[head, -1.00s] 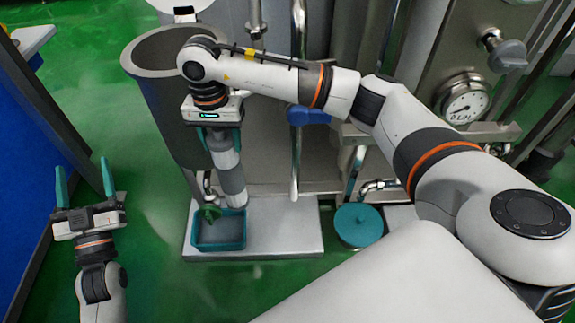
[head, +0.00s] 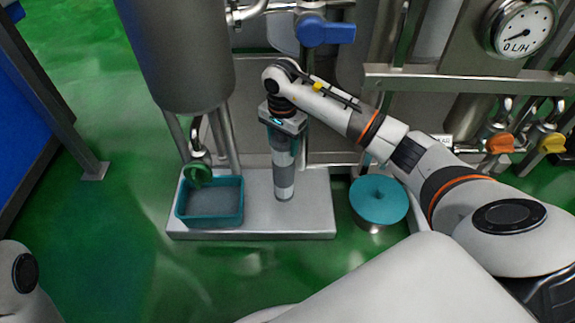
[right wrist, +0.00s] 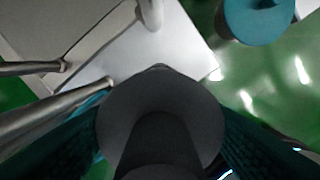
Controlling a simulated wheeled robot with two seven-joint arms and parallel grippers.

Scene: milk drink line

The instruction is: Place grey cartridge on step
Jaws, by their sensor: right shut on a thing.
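The grey cartridge (head: 284,178), with lighter and darker bands, stands upright below my right gripper (head: 283,130). The gripper is shut on its upper part. Its lower end is over the bare middle of the pale step (head: 305,205), to the right of the teal tray; I cannot tell whether it touches the step. In the right wrist view the cartridge (right wrist: 160,115) fills the middle between the teal fingers, with the step (right wrist: 185,45) beyond it. My left gripper is out of view.
The teal tray (head: 238,216) stands on the step's left part, under a green-handled valve (head: 198,172). A teal-lidded pot (head: 378,200) stands to the right of the step. A large grey tank (head: 185,60) and pipes rise behind.

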